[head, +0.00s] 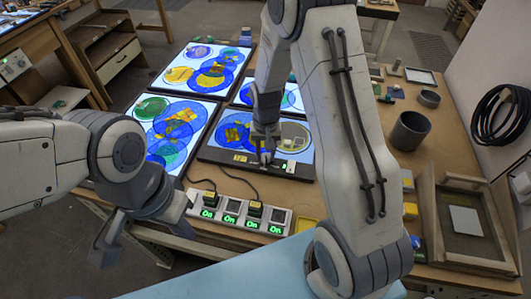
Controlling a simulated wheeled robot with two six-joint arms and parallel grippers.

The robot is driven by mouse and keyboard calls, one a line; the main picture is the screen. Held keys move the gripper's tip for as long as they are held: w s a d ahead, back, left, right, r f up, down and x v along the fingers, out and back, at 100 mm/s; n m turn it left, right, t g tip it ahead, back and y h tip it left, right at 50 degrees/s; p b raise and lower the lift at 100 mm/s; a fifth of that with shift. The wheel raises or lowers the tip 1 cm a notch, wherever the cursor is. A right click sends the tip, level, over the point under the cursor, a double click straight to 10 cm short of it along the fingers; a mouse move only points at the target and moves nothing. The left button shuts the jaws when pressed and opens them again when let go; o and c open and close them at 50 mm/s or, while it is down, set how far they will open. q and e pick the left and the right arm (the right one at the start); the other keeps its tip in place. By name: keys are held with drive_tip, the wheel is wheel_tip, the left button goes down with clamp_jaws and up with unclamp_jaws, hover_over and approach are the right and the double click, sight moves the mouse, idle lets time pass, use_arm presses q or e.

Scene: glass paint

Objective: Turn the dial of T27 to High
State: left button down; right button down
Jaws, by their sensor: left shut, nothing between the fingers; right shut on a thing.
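Several lit panels with blue, yellow and green circles lie on the table. The front right panel (205,152) has a dark front edge with a yellow label (240,158) and a small white-and-green display (287,165). The label is too small to read, so I cannot tell whether this is T27. My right gripper (266,158) points down at that edge, between label and display, and is shut on a small dial there, which its fingers mostly hide. My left gripper (106,243) is shut and empty, off the table's front left, away from the panels.
A white power strip (232,208) with plugs, cables and several green "On" displays lies along the front edge. A grey cup (409,131), a wooden frame (432,215) and small blocks stand on the right. A black cable coil (500,115) hangs at far right.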

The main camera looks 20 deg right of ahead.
sight(265, 155)
drive_tip(key=n, duration=0.4)
drive_tip(key=shift+n, duration=0.3)
drive_tip(key=shift+w+n, duration=0.1)
drive_tip(key=shift+n, duration=1.9)
drive_tip(key=c, duration=0.5)
unclamp_jaws()
wheel_tip(265, 155, up, 10)
drive_tip(key=shift+r+b, duration=0.25)
drive_tip(key=shift+b, duration=0.1)
drive_tip(key=shift+a, duration=0.1)
